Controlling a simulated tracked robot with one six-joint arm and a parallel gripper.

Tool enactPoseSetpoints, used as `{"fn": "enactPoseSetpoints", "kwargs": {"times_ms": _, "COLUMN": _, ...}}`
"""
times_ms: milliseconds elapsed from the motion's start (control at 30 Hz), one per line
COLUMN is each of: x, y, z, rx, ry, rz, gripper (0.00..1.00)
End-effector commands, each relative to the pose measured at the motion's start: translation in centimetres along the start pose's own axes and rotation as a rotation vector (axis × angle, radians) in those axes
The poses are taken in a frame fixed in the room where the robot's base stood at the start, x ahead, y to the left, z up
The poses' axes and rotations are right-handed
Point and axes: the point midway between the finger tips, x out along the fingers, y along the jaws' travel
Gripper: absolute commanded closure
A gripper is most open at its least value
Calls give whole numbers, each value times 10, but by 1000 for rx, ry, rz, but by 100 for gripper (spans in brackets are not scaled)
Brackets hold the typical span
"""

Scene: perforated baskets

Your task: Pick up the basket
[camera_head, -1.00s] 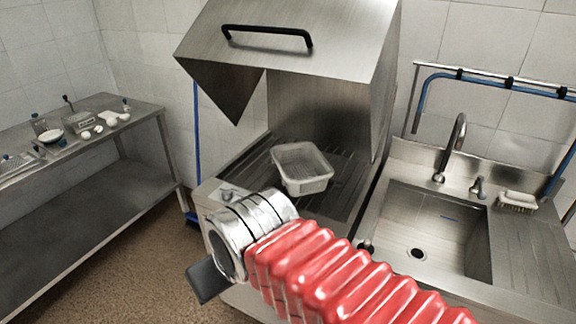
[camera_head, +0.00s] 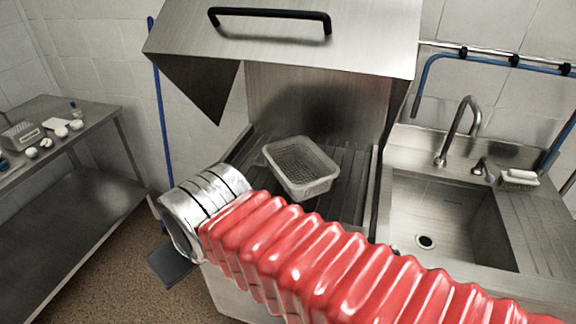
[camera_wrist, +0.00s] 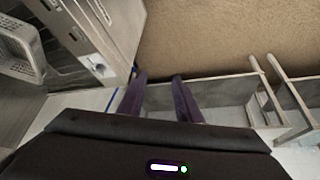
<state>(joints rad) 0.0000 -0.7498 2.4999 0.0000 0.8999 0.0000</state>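A white perforated basket (camera_head: 301,170) sits upright on the slatted rack under the raised hood of a steel machine in the head view. It also shows at the left edge of the wrist view (camera_wrist: 18,50), partly cut off. My arm, in a red ribbed sleeve, reaches across in front of the machine. In the wrist view my gripper (camera_wrist: 160,78) has its two dark fingers apart, with nothing between them. It points toward the floor and table frame, to one side of the basket and apart from it. In the head view the fingers are mostly hidden.
The raised steel hood (camera_head: 290,50) with a black handle overhangs the basket. A sink (camera_head: 445,225) with a tap lies on the right. A steel table (camera_head: 75,125) with small items stands on the left. Brown floor (camera_head: 110,275) lies open between table and machine.

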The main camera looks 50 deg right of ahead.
Motion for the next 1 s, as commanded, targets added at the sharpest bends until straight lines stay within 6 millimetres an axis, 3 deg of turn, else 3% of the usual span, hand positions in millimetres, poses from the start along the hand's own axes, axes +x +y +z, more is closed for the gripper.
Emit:
{"fn": "enactPoseSetpoints", "kwargs": {"times_ms": 433, "x": 0, "y": 0, "z": 0, "rx": 0, "ry": 0, "rz": 0, "gripper": 69}}
{"fn": "enactPoseSetpoints", "kwargs": {"times_ms": 500, "x": 0, "y": 0, "z": 0, "rx": 1, "ry": 1, "rz": 1, "gripper": 65}}
{"fn": "enactPoseSetpoints", "kwargs": {"times_ms": 667, "x": 4, "y": 11, "z": -7, "rx": 18, "ry": 16, "rz": 26, "gripper": 65}}
{"fn": "enactPoseSetpoints", "kwargs": {"times_ms": 867, "x": 20, "y": 58, "z": -29, "rx": 73, "ry": 75, "rz": 127, "gripper": 65}}
{"fn": "enactPoseSetpoints", "kwargs": {"times_ms": 1000, "x": 33, "y": 101, "z": -47, "rx": 114, "ry": 135, "rz": 218, "gripper": 65}}
